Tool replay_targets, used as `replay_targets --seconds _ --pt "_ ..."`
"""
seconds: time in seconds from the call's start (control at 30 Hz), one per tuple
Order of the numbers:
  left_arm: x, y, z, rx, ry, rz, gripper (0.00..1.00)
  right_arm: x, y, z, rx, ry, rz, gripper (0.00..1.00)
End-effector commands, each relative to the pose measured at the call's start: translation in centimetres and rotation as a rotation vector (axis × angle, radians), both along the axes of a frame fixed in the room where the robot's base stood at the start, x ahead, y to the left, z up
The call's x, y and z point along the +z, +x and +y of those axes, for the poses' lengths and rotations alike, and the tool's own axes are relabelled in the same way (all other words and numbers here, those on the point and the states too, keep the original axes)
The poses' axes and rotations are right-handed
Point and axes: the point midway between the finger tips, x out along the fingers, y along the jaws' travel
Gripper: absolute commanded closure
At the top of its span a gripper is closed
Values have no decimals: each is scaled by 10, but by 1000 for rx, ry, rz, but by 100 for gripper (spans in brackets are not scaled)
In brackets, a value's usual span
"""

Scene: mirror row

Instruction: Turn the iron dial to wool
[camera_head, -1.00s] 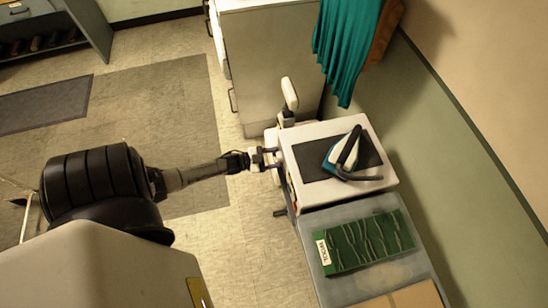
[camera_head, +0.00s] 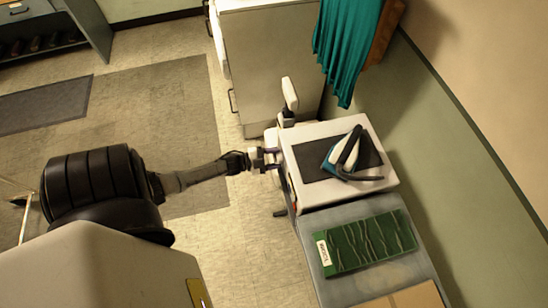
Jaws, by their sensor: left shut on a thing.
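The iron (camera_head: 344,154), blue and white with a dark handle, rests on a dark pad on top of a white unit (camera_head: 320,201). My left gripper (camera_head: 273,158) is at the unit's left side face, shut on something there. That spot is where the dial would be, but the dial itself is hidden by the fingers and the steep view. The dial's setting and its labels cannot be read. My right gripper is not in the view.
A grey surface (camera_head: 340,293) below the unit bears a green labelled box (camera_head: 366,243). A pale cabinet (camera_head: 268,70) stands behind the unit, with a teal cloth (camera_head: 346,45) hanging beside it. Open floor (camera_head: 235,240) lies left of the unit.

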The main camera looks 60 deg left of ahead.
Motion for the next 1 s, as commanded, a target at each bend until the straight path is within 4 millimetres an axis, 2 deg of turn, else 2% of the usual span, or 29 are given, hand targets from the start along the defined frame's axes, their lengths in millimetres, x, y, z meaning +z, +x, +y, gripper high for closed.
replay_targets --seconds 0.27,0.3,0.53,0.83,1.0 --pt "0 0 0 -1 0 0 72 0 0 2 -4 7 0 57" --pt "0 0 0 -1 0 0 47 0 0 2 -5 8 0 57" --pt "0 0 0 -1 -1 0 25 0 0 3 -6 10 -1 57" --pt "0 -3 1 -1 -1 1 24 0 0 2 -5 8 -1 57" --pt "-1 -21 6 0 0 3 24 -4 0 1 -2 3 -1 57"
